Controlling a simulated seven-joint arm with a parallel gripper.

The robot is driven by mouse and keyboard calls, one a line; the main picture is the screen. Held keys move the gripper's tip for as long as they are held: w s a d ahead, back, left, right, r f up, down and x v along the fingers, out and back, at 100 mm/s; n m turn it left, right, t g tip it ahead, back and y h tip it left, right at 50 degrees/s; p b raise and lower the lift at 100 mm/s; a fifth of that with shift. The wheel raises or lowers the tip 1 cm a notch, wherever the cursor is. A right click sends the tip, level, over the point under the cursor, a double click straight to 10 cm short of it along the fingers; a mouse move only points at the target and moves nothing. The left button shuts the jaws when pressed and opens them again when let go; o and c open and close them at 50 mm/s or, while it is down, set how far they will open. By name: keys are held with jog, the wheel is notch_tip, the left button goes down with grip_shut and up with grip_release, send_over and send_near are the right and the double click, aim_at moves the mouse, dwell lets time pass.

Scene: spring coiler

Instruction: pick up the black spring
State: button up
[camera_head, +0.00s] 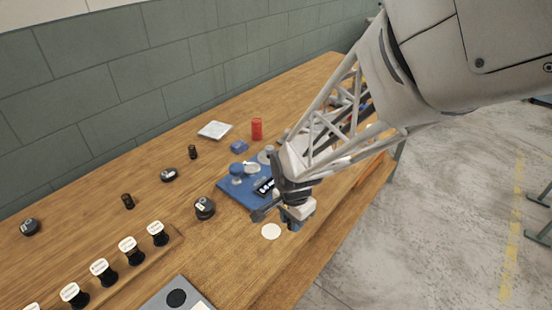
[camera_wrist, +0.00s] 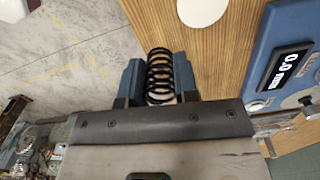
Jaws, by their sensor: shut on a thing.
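The black spring (camera_wrist: 160,68) shows in the wrist view as an open coil between the two blue fingers of my gripper (camera_wrist: 159,77). The fingers are shut on its sides, and its far end sticks out a little past the fingertips. In the head view my gripper (camera_head: 298,216) is low over the table's front edge, just right of a white disc (camera_head: 271,231). The spring cannot be made out there. The white disc also shows at the top of the wrist view (camera_wrist: 202,8), clear of the spring.
A blue device (camera_head: 229,187) with a display reading 0.0 mm (camera_wrist: 285,68) stands close to my gripper. A red cylinder (camera_head: 257,129) and a white tray (camera_head: 215,130) are behind. Several labelled spools (camera_head: 104,272) and a grey box (camera_head: 176,294) are at front left.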

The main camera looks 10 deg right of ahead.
jog(key=s+d, duration=0.1)
jog(key=s, duration=0.7)
jog(key=shift+d+r, duration=0.3)
jog(key=shift+r, duration=0.05)
jog(key=shift+s, duration=0.1)
jog(key=shift+r, duration=0.1)
notch_tip(320, 180, up, 7)
jog(key=w+a+r, duration=0.2)
jog(key=w+a, duration=0.1)
jog(key=w, duration=0.5)
jog(key=w+a+r, duration=0.2)
jog(key=w+a, duration=0.1)
jog(key=w, duration=0.6)
jog(key=w+a+f, duration=0.1)
jog(key=w+a, duration=0.5)
jog(key=w, duration=0.4)
jog(key=w+a+f+n, duration=0.15)
jog(key=w+a, duration=0.35)
jog(key=w, duration=0.5)
jog(key=w+a+f, duration=0.2)
jog(key=w+a, duration=0.4)
jog(key=w, duration=0.4)
jog(key=f, duration=0.4)
jog(key=shift+s+d+f, duration=0.25)
jog(key=shift+f, duration=0.05)
